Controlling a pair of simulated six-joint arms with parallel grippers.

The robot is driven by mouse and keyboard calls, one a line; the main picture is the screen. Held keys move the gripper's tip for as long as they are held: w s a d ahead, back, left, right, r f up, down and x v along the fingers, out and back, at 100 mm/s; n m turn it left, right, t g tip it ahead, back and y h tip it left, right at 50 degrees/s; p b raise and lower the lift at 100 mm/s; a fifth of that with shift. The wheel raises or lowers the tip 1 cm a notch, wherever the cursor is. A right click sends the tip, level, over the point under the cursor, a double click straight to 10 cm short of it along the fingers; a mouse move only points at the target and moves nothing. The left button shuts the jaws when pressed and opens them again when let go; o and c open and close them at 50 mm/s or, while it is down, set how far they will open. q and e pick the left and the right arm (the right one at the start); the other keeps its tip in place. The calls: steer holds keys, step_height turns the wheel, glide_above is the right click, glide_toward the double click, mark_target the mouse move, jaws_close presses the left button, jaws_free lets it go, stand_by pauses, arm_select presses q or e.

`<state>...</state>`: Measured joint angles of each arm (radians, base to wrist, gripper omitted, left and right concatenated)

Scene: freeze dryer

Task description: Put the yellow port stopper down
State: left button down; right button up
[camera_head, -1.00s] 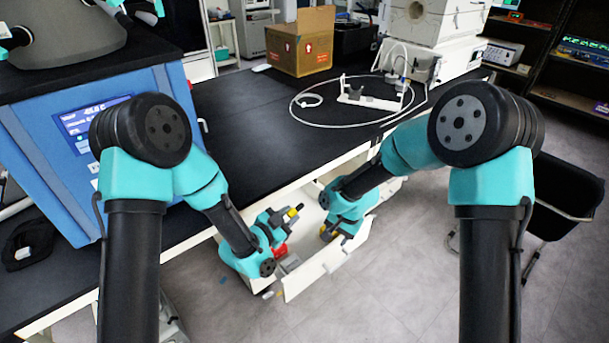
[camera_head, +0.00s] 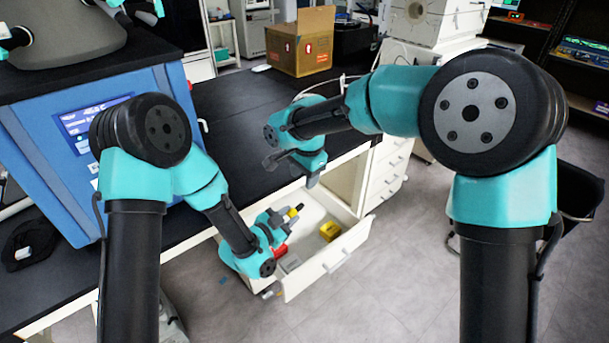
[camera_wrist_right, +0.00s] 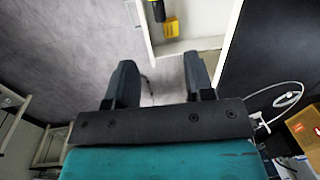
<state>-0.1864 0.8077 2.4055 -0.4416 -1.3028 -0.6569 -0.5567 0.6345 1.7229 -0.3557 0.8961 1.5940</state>
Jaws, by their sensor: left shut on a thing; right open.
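The yellow port stopper (camera_head: 293,212) is a small yellow piece with a dark end. My left gripper (camera_head: 284,216) is shut on it and holds it over the left part of the open drawer (camera_head: 357,236). The stopper's upper part also shows at the top of the right wrist view (camera_wrist_right: 156,11). My right gripper (camera_head: 290,171) is open and empty, above the drawer near the counter's front edge. Its two fingers are wide apart in the right wrist view (camera_wrist_right: 158,82).
A yellow block (camera_head: 330,231), a red thing (camera_head: 281,250) and a grey thing (camera_head: 290,262) are in the drawer. The black counter (camera_head: 235,115) is bare in the middle. A cardboard box (camera_head: 299,45) stands at the back. A blue machine (camera_head: 60,165) stands left.

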mark_target(301, 204)
steer(key=shift+f, duration=0.15)
steer(key=f, duration=0.7)
steer(key=w+f, duration=0.1)
steer(key=f, duration=0.3)
steer(key=shift+a+f, duration=0.35)
steer(key=shift+a, duration=0.05)
steer(key=shift+c, duration=0.4)
jaws_close()
arm_select(q)
steer(key=c, duration=0.8)
jaws_free()
